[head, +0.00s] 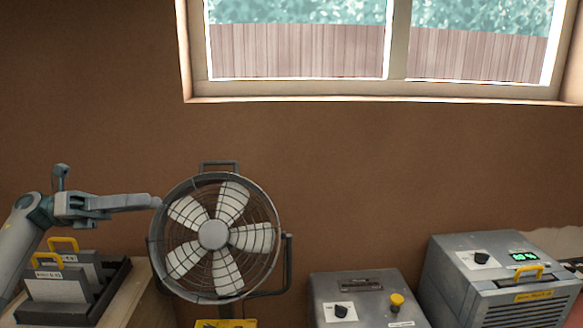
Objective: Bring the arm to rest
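My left arm comes in from the left edge. Its gripper (150,202) points right, with its tip at the left rim of the fan (214,235) in the picture; I cannot tell whether they touch. The gripper is seen edge-on, its fingers overlap, and the gap between them does not show. I see nothing held in it. My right arm and gripper are not in view.
Below the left gripper, grey plates with yellow handles (58,288) stand in a dark tray (116,281). A grey box with a yellow knob (375,287) and a larger unit with a green display (490,257) stand right. The brown wall (350,165) has a window (396,90).

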